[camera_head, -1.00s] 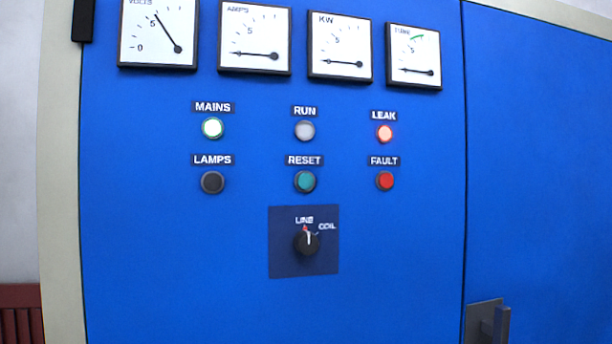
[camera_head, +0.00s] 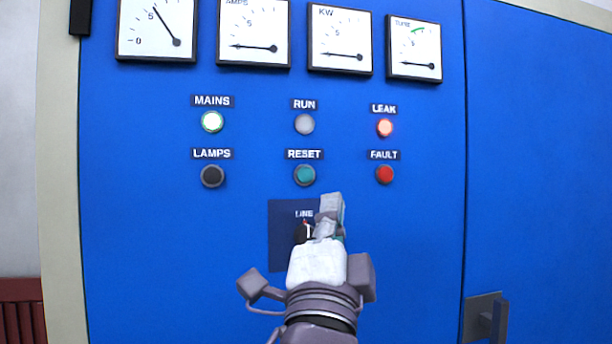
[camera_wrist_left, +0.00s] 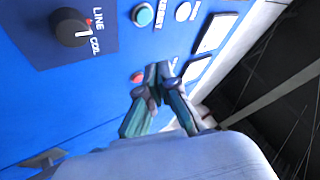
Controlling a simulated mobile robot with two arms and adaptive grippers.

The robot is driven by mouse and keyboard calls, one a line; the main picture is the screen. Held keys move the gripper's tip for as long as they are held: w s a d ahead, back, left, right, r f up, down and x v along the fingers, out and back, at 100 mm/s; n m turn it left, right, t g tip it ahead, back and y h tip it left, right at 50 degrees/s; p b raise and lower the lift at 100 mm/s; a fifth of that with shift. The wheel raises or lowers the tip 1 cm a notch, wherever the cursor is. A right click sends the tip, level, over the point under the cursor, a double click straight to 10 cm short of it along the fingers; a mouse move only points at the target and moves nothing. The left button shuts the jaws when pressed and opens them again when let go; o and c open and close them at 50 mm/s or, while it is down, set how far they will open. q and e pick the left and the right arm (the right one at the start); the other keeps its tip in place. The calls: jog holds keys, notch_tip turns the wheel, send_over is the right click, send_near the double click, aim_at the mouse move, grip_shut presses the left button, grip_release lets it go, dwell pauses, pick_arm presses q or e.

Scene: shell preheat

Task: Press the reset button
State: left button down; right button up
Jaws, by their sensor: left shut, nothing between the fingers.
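The reset button (camera_head: 305,175) is a round green button under the RESET label on the blue panel. It also shows in the left wrist view (camera_wrist_left: 143,14) near the top. My left gripper (camera_head: 332,200) is shut and empty, below and a little right of the reset button in the head view, in front of the selector plate. In the left wrist view my left gripper's closed fingertips (camera_wrist_left: 158,70) point at the panel, close to the red fault button (camera_wrist_left: 137,77), below the reset button in the picture. Contact with the panel cannot be told. My right gripper is not in view.
A LINE/COIL selector knob (camera_head: 302,232) is partly hidden behind my left gripper. The lit leak lamp (camera_head: 385,128), the fault button (camera_head: 384,174), the black lamps button (camera_head: 212,175) and the run lamp (camera_head: 304,124) surround the reset button. A door handle (camera_head: 490,318) sticks out at lower right.

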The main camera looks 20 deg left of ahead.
aim_at(311, 181)
pick_arm(q)
jog(key=shift+t+y, duration=0.3)
jog(key=shift+t, duration=0.3)
jog(key=r, duration=0.1)
jog(key=s+r, duration=0.2)
jog(key=shift+s+d+r, duration=0.15)
jog(key=shift+d+r, duration=0.15)
jog(key=shift+w+a, duration=0.85)
jog(key=shift+w, duration=0.4)
jog(key=shift+w+a, duration=0.8)
jog(key=shift+w, duration=0.4)
jog(key=shift+w+a, duration=0.85)
jog(key=shift+w, duration=0.4)
jog(key=shift+w, duration=0.1)
jog(key=shift+w+a, duration=0.2)
jog(key=shift+w, duration=0.05)
jog(key=shift+w+a, duration=0.25)
jog(key=shift+w, duration=0.1)
jog(key=shift+s, duration=0.1)
jog(key=shift+s+d, duration=0.45)
jog(key=shift+s, duration=0.15)
